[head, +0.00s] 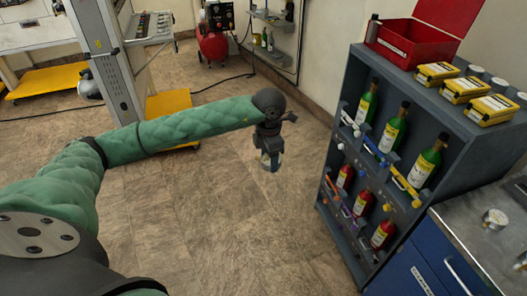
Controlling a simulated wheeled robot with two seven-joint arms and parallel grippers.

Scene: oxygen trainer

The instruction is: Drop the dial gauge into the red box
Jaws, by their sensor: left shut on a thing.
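My left arm reaches in from the left, and its gripper (269,163) hangs pointing down over the open floor. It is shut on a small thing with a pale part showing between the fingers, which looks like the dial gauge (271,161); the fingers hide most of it. The red box (388,51) stands on top of the dark grey rack at the upper right, with its lid raised. The gripper is left of the box and apart from it. My right gripper is not in view.
The grey rack (460,125) holds green bottles and red bottles. Several yellow cases (465,88) sit on its top, right of the box. A metal counter (450,215) at lower right bears a small round gauge-like thing (495,219). A red compressor (211,46) stands far back. Floor around the gripper is clear.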

